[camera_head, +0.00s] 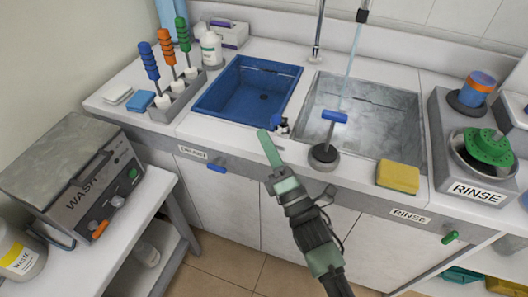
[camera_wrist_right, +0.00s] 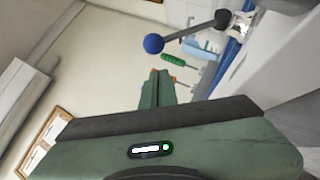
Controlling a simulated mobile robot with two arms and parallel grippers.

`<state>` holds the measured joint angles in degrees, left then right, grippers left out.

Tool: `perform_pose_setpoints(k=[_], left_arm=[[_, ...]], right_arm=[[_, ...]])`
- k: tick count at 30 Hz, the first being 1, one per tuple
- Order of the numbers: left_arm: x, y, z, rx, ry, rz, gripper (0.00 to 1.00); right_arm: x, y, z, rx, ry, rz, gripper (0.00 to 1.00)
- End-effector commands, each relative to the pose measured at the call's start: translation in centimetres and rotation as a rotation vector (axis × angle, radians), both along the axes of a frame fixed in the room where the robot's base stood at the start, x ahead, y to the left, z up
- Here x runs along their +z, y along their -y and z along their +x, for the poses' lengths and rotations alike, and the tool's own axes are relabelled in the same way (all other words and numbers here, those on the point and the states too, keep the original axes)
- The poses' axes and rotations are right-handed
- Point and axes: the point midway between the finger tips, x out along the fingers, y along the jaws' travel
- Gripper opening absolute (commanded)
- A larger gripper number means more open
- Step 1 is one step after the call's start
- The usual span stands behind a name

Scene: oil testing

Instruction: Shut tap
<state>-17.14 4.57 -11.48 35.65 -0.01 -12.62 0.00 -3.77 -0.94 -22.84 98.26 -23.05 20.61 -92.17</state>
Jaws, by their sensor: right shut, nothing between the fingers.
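The tap's black spout (camera_head: 362,15) hangs above the right, grey sink (camera_head: 385,105), and a pale stream of water runs from it. A small blue-knobbed lever (camera_head: 278,121) stands on the rim between the two sinks. In the right wrist view a blue ball (camera_wrist_right: 153,43) on a dark rod shows, with a black joint and metal base. My right gripper (camera_head: 268,145) is shut and empty, its tip just left of and in front of the small lever; any contact cannot be told. Its green fingers also show in the right wrist view (camera_wrist_right: 156,85). My left gripper is not in view.
A blue T-handle (camera_head: 334,116) on a round dark base (camera_head: 323,157) and a yellow sponge (camera_head: 398,177) stand on the front rim. The blue basin (camera_head: 245,88) is left. A rack with colored brushes (camera_head: 178,97) stands further left. A rinse machine (camera_head: 470,160) is right.

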Motion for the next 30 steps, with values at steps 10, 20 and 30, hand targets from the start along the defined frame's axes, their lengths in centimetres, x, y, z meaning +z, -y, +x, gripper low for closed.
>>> perform_pose_setpoints(k=[10, 20, 30], left_arm=[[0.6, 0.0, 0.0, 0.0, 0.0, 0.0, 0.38], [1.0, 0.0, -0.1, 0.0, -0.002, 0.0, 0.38], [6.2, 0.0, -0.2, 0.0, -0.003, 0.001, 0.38]], right_arm=[[0.7, 1.2, 0.8, 0.0, -0.002, 0.002, 0.0], [0.9, 1.2, 0.8, -0.001, -0.01, 0.004, 0.0], [3.4, 1.9, 1.3, -0.002, -0.147, 0.047, 0.0]])
